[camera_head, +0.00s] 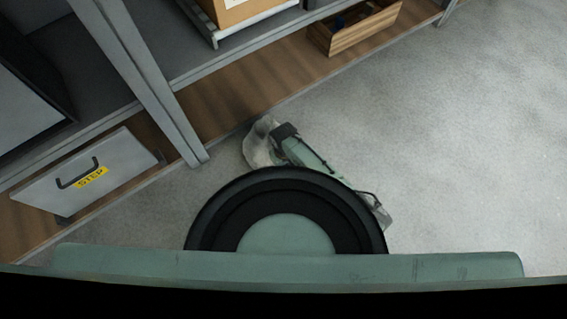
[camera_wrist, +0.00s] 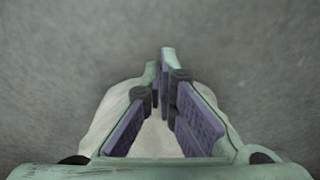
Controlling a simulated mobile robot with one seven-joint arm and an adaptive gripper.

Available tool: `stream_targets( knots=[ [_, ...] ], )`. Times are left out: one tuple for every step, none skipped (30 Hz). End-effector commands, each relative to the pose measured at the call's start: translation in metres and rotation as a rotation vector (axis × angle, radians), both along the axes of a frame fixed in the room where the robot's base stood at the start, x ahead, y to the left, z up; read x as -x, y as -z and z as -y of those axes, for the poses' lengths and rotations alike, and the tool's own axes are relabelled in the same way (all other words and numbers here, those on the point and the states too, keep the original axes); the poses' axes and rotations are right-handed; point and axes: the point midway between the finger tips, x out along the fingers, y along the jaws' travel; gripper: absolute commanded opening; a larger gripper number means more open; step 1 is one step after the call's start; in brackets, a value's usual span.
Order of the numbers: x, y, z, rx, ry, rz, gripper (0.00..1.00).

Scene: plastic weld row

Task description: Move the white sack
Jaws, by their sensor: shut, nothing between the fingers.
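My gripper (camera_wrist: 160,68) fills the lower middle of the wrist view. Its purple-padded fingers come together at the tips with nothing held between them. A pale off-white shape (camera_wrist: 105,108) shows behind and on both sides of the fingers, and between them; I cannot tell for sure whether it is the white sack. In the head view a whitish-grey rounded shape lies by the end of my green arm over the floor, partly hidden by the arm. I cannot tell whether it is the sack or part of my arm. The fingers are not clear there.
A grey metal shelf rack (camera_head: 160,95) with a brown lower board stands at upper left. A grey step box marked STEP (camera_head: 115,160) sits at left. A wooden crate (camera_head: 345,42) and a cardboard box (camera_head: 232,12) are at the top. Grey floor (camera_head: 450,150) is clear at right.

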Motion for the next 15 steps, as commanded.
stream_targets(
  knots=[
    [-0.001, -0.004, 0.000, -0.001, 0.001, 0.002, 0.00],
    [-0.001, -0.007, 0.000, -0.001, 0.001, 0.003, 0.00],
    [-0.001, -0.013, 0.001, -0.001, 0.001, 0.003, 0.00],
    [-0.001, -0.018, 0.001, -0.001, 0.002, 0.003, 0.00],
    [-0.001, -0.023, 0.001, -0.002, 0.001, 0.004, 0.00],
    [-0.001, -0.032, 0.001, -0.002, 0.001, 0.005, 0.00],
    [-0.001, -0.038, 0.001, -0.002, 0.002, 0.004, 0.00],
    [-0.001, -0.045, 0.000, -0.002, 0.001, 0.005, 0.00],
    [-0.001, -0.054, 0.001, -0.002, 0.002, 0.005, 0.00],
    [-0.001, -0.061, 0.000, -0.002, 0.001, 0.004, 0.00],
    [-0.001, -0.067, 0.000, -0.002, 0.001, 0.005, 0.00],
    [0.000, -0.075, 0.001, -0.002, 0.001, 0.004, 0.00],
    [-0.001, -0.081, 0.000, -0.002, 0.001, 0.004, 0.00],
    [-0.001, -0.086, 0.001, -0.002, 0.002, 0.004, 0.00],
    [-0.001, -0.093, 0.000, -0.002, 0.001, 0.004, 0.00]
  ],
)
